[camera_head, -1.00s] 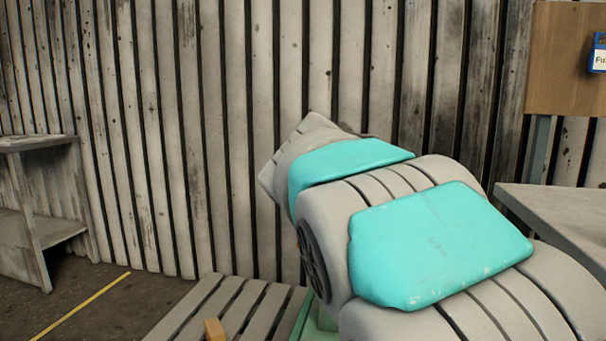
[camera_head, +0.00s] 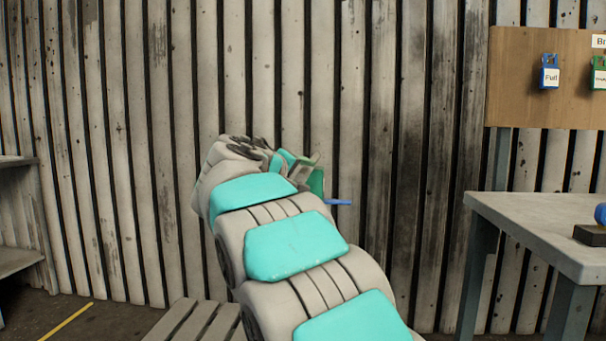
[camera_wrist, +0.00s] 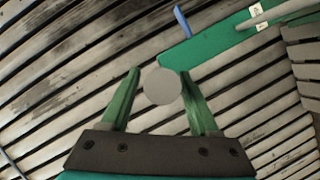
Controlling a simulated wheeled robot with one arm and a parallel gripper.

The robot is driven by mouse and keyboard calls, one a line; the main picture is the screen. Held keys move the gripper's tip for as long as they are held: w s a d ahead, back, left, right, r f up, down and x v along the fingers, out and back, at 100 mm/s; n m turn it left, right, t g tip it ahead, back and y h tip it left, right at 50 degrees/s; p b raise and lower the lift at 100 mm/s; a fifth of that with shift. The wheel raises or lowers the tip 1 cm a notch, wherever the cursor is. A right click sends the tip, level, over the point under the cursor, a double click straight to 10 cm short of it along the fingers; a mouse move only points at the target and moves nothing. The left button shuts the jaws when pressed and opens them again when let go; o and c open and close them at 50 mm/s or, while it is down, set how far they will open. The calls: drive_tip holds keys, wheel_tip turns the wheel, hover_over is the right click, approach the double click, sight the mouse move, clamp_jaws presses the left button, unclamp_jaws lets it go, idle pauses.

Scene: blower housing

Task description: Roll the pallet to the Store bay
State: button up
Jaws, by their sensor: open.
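A grey slatted pallet (camera_head: 196,322) lies low at the bottom of the head view, partly cut off and partly hidden by my arm. My gripper (camera_wrist: 160,72) is open in the wrist view, with two green fingers apart. A pale grey disc (camera_wrist: 163,86) shows between the fingers; I cannot tell whether they touch it. A green panel (camera_wrist: 218,40) with small white labels and a blue lever (camera_wrist: 182,22) lies beyond the fingertips. In the head view, a green part (camera_head: 317,183) and a blue rod (camera_head: 339,202) show past my arm's end. No Store bay sign is readable.
A grey bench (camera_head: 550,225) stands at the right with a blue item on a black base (camera_head: 590,236). A brown board (camera_head: 520,95) holds a blue "Full" tag (camera_head: 549,72). A shelf (camera_head: 15,215) stands left. A yellow line (camera_head: 65,325) marks the floor before a plank wall.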

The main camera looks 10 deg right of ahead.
drive_tip(key=shift+w+d, duration=0.4)
drive_tip(key=shift+w, duration=0.05)
drive_tip(key=shift+f, duration=0.1)
clamp_jaws()
idle(1.1)
